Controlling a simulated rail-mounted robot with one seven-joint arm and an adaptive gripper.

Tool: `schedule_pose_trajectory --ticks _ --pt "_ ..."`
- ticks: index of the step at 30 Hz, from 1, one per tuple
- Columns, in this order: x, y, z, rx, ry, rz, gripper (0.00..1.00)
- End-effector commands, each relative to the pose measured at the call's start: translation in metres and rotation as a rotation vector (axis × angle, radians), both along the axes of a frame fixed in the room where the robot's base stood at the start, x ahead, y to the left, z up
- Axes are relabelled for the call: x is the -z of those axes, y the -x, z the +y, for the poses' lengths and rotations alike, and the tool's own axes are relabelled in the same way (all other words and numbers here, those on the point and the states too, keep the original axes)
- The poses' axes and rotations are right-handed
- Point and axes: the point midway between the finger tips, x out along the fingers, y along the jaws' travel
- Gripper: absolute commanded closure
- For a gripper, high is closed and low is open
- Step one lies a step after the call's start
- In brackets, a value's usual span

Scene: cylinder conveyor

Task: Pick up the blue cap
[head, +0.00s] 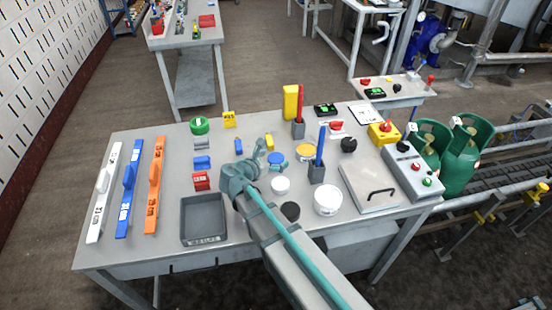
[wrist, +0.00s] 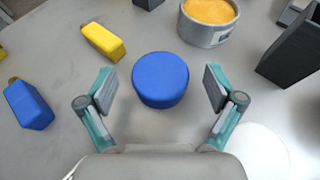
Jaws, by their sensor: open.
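The blue cap (wrist: 160,80) is a round, flat-topped piece on the grey table, centred ahead of my gripper in the wrist view. In the head view the blue cap (head: 277,158) lies just right of my gripper (head: 263,152). In the wrist view my gripper (wrist: 158,88) is open, with one teal-and-grey finger on each side of the cap in the picture. A gap shows between the cap and each finger, and nothing is held. The height of the fingers above the table is hard to tell.
A yellow block (wrist: 103,41) and a blue block (wrist: 28,104) lie left of the cap. A grey tin with orange-yellow contents (wrist: 208,22) stands behind right, and a dark holder (wrist: 290,50) at far right. A white disc (head: 280,185) lies in front of the cap.

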Motion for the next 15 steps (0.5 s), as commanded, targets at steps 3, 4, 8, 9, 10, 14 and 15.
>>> schedule_pose_trajectory --ticks 3,4,8,9,10,14,15 --pt "0.005 -0.014 -0.008 0.002 0.001 0.0 0.08" --pt "0.006 -0.016 -0.01 0.002 0.0 0.0 0.08" --pt "0.009 -0.019 -0.013 0.001 0.0 0.0 0.08" --pt "0.009 -0.019 -0.013 0.001 0.0 0.0 0.08" --pt "0.009 -0.019 -0.013 0.001 0.0 0.0 0.08" --pt "0.009 -0.019 -0.012 0.001 0.0 0.0 0.17" --pt "0.009 -0.019 -0.012 0.001 0.0 0.0 0.23"
